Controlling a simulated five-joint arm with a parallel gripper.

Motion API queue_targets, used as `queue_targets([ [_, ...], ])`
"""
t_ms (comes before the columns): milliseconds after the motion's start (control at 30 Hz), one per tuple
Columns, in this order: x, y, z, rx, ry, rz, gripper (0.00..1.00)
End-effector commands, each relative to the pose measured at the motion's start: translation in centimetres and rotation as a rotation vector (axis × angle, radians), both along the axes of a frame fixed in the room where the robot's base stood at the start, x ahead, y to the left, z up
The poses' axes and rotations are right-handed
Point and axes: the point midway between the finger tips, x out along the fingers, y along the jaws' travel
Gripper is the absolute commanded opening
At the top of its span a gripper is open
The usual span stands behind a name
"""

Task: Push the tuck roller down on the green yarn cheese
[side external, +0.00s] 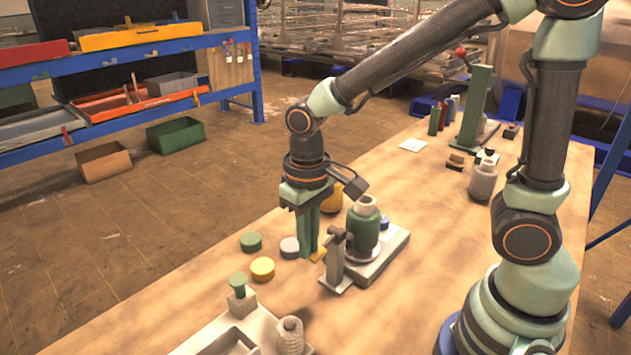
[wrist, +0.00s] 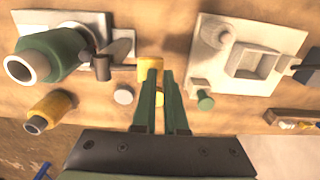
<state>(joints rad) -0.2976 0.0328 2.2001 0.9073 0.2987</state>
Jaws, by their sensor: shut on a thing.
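The green yarn cheese (side external: 363,230) stands upright on a grey base plate (side external: 393,246); its pale tube end shows in the wrist view (wrist: 18,68). The tuck roller's post and arm (side external: 336,262) stand at the near left side of the cheese. In the wrist view a dark cylinder (wrist: 102,67) on this arm lies close beside the cheese; I cannot tell whether it touches. A yellow grip (side external: 319,255) sticks out from the arm, also seen in the wrist view (wrist: 149,71). My gripper (side external: 309,254) points down and is shut on this yellow grip.
Grey (side external: 289,247), green (side external: 251,242) and yellow (side external: 262,268) discs lie left of my gripper. A yellow cheese (wrist: 50,110) stands behind. A pale fixture (side external: 240,325) with a green knob (side external: 238,281) is at the front. Bottles and a green stand (side external: 475,105) are farther back.

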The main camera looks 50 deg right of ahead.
Motion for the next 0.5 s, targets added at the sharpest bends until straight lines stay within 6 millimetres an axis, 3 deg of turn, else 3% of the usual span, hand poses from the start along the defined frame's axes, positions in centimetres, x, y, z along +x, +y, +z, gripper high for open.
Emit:
queue_targets([
  [33, -0.1, -0.1, -0.7, -0.001, 0.004, 0.002, 0.0],
  [267, -0.2, 0.0, -0.5, -0.002, 0.005, 0.003, 0.0],
  [500, 0.0, 0.7, 3.0, 0.001, -0.004, 0.003, 0.0],
])
